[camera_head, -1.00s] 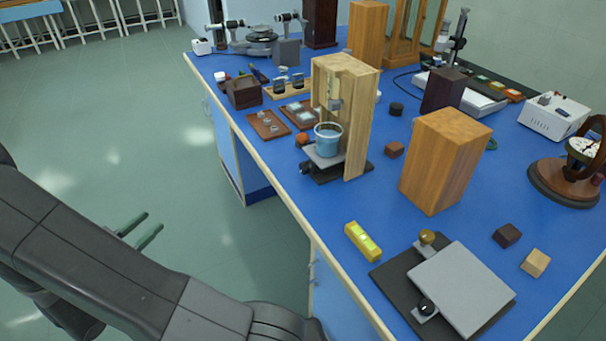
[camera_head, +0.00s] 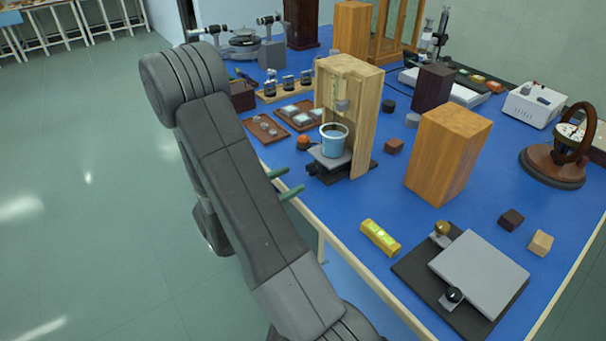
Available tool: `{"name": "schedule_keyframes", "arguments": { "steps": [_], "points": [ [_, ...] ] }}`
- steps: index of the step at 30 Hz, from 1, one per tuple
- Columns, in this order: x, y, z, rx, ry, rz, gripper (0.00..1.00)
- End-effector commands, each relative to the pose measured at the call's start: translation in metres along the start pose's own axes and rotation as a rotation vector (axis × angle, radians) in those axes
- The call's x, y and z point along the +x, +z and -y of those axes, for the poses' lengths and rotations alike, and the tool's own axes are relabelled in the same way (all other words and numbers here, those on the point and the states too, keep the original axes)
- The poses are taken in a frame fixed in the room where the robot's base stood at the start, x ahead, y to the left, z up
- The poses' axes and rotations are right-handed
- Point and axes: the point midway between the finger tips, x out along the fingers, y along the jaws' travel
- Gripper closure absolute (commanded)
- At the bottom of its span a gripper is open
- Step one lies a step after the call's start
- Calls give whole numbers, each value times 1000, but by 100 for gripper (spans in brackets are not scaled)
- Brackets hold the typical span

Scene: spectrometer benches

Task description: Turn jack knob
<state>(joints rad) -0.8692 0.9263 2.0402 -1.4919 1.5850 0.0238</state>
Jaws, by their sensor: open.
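A small jack with a dark base (camera_head: 325,174) stands by the bench's left edge, inside a tall wooden frame (camera_head: 364,115). A blue bucket (camera_head: 333,142) rests on its grey plate. A small dark knob (camera_head: 312,168) shows at its left side. My gripper (camera_head: 296,178) is open and empty; its two green fingers point right towards this jack, apart from it in the picture. A larger low jack with a grey plate (camera_head: 480,270) lies at the front right. It has a brass knob (camera_head: 442,228) and a black knob (camera_head: 453,295).
A yellow level (camera_head: 380,238) lies near the bench edge. A tall wooden block (camera_head: 447,155) stands right of the frame. An orange object (camera_head: 303,143) and a brown tray (camera_head: 265,129) are behind the small jack. Blue bench top is bare between level and block.

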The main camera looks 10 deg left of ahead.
Motion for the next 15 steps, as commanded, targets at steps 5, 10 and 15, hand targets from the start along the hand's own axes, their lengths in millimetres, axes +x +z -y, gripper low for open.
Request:
{"name": "schedule_keyframes", "arguments": {
  "steps": [5, 10, 15],
  "points": [
    [26, 0, 1, 0, -4, 0, 46],
    [42, 0, 0, 0, -3, 0, 46],
    [48, 0, 0, 0, 0, 0, 46]
  ]
}}
